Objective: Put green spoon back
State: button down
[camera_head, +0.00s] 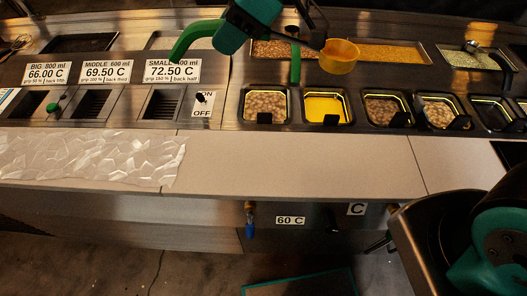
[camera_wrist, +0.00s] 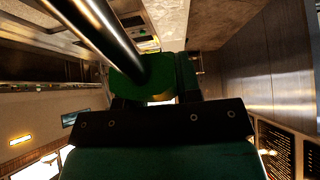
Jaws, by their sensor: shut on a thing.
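My gripper (camera_head: 290,28) is at the top middle of the head view, above the counter's back row of pans. It is shut on the green spoon, whose green grip (camera_wrist: 128,82) sits between the dark jaws in the wrist view, with a shiny metal rod running up left. In the head view a yellow-orange spoon bowl (camera_head: 340,57) hangs to the right of my gripper, over the back pans, at the end of a thin dark rod. A green upright piece (camera_head: 295,66) shows below my gripper; I cannot tell whether it belongs to the spoon.
Food pans line the counter, including a yellow sauce pan (camera_head: 324,107) and several bean pans (camera_head: 265,106). A black-handled spoon (camera_head: 488,52) lies at the right pan. Price signs (camera_head: 172,70) stand at left.

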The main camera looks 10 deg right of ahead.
jog(key=shift+s+f, duration=0.15)
jog(key=shift+f, duration=0.3)
notch_tip(320, 180, down, 28)
jog(key=b, duration=0.6)
jog(key=shift+f+b, duration=0.1)
jog(key=shift+b, duration=0.2)
jog(key=shift+f, duration=0.1)
jog(key=c, duration=1.2)
grip_release()
jog(key=shift+f, duration=0.1)
jog(key=shift+c, duration=0.2)
jog(key=o, duration=0.4)
jog(key=shift+o, duration=0.2)
jog(key=shift+r, duration=0.2)
